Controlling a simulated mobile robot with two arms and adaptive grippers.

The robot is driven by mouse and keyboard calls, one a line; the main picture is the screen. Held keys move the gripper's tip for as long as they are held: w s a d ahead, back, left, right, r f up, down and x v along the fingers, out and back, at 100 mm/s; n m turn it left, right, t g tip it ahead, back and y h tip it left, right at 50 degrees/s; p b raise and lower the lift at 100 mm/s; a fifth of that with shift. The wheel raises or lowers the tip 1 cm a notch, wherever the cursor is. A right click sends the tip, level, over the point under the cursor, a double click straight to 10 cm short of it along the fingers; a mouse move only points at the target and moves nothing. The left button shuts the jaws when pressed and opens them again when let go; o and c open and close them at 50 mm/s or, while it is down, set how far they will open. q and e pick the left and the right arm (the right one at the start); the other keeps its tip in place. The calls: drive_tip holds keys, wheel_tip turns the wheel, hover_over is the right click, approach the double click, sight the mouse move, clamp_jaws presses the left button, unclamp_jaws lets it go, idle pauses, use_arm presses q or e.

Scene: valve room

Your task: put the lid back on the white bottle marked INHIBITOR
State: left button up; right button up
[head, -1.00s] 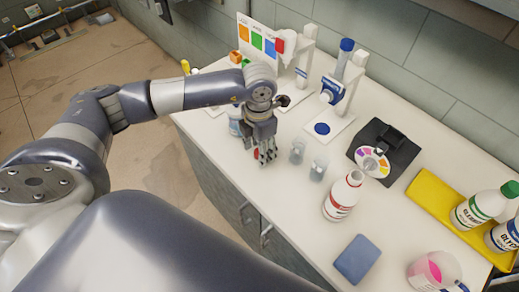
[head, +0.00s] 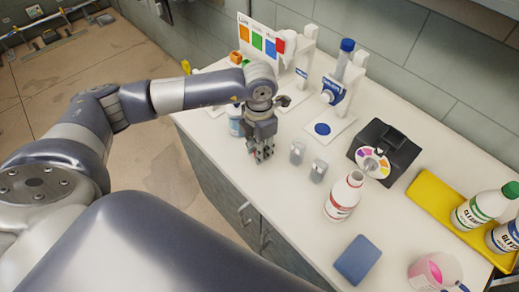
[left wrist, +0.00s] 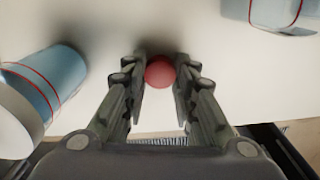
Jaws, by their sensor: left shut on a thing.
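A white bottle (head: 343,195) with a red label band stands upright on the counter, its narrow neck open at the top. The print on its label is too small to read. My left gripper (head: 263,156) is low over the counter near its front edge, left of the bottle and apart from it. In the left wrist view my left gripper (left wrist: 160,88) is shut on a round red lid (left wrist: 159,72), held between the fingertips close to the white surface. In the head view the fingers mostly hide the lid. My right gripper is not in view.
Two small clear containers (head: 318,170) stand between my left gripper and the bottle. A blue pad (head: 358,259) lies in front of it. A black device with a coloured dial (head: 391,147) stands behind. A yellow tray (head: 432,204) with bottles is at right. A light blue container (left wrist: 50,80) is beside my gripper.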

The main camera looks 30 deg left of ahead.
use_arm(q)
drive_tip(key=shift+r+b, duration=0.35)
drive_tip(key=shift+r, duration=0.25)
drive_tip(key=shift+s+d+r+b, duration=0.15)
drive_tip(key=shift+r+b, duration=0.2)
drive_tip(key=shift+r, duration=0.15)
drive_tip(key=shift+s+d+r+b, duration=0.15)
drive_tip(key=shift+r+b, duration=0.15)
drive_tip(key=shift+r, duration=0.15)
drive_tip(key=s+d+b, duration=0.1)
drive_tip(key=s+d, duration=0.2)
drive_tip(key=s+d+r+b, duration=0.1)
drive_tip(key=s+d, duration=0.2)
drive_tip(key=s, duration=0.1)
drive_tip(key=s+d+b, duration=0.2)
drive_tip(key=s+d, duration=0.1)
drive_tip(key=s, duration=0.1)
drive_tip(key=shift+d+r, duration=0.1)
drive_tip(key=shift+r, duration=0.15)
drive_tip(key=shift+s+d+r, duration=0.1)
drive_tip(key=shift+s+d, duration=0.1)
drive_tip(key=shift+s, duration=0.2)
